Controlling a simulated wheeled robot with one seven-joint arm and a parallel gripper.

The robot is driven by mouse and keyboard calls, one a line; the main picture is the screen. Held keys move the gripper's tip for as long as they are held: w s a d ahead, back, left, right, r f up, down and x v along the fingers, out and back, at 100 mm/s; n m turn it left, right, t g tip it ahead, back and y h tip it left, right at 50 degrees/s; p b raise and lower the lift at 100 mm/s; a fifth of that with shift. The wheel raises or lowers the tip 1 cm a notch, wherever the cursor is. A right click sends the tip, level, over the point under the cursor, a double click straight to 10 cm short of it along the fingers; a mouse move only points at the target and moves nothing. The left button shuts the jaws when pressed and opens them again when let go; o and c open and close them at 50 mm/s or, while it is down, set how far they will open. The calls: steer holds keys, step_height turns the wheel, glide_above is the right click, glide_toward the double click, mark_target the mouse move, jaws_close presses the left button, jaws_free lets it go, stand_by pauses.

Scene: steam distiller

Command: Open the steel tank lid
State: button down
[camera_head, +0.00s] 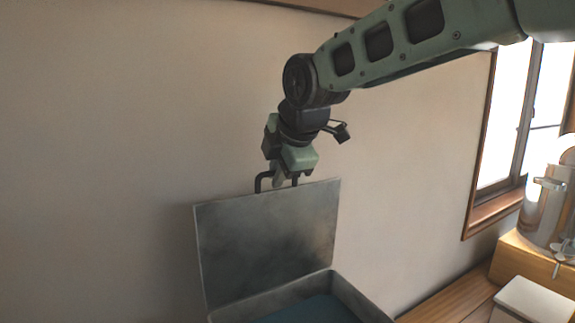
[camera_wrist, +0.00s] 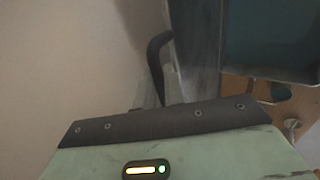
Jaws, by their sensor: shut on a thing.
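The steel tank lid (camera_head: 265,245) is a grey metal panel that stands raised, close to upright, at the back of the tank in the head view. Its black handle (camera_head: 258,182) is on the top edge. My gripper (camera_head: 279,182) is shut on this handle from above. The tank (camera_head: 352,290) is open below, with blue-green contents (camera_head: 305,311) showing inside. In the wrist view the curved handle (camera_wrist: 155,60) rises past my gripper's body, the lid (camera_wrist: 192,50) is seen edge-on, and the tank's inside (camera_wrist: 265,25) lies at upper right. The fingertips are largely hidden there.
A plain wall (camera_head: 110,130) stands behind the lid and my gripper. A wooden counter (camera_head: 450,302) runs to the right, with a white box (camera_head: 540,300) and a shiny metal vessel (camera_head: 545,215) near the window (camera_head: 510,110). The space above the open tank is clear.

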steer(key=shift+g+h, duration=0.6)
steer(key=shift+g, duration=0.3)
steer(key=shift+w+a+f+p, duration=0.2)
steer(key=shift+w+a, duration=0.5)
steer(key=shift+w, duration=0.3)
steer(key=shift+w+a+f+p, duration=0.2)
steer(key=shift+w+a, duration=0.45)
steer(key=shift+w, duration=0.3)
steer(key=c, duration=1.6)
jaws_free()
steer(key=shift+f, duration=0.1)
steer(key=b+v, duration=0.3)
steer(key=v, duration=1.5)
steer(key=shift+w+r, duration=0.15)
steer(key=shift+r, duration=0.05)
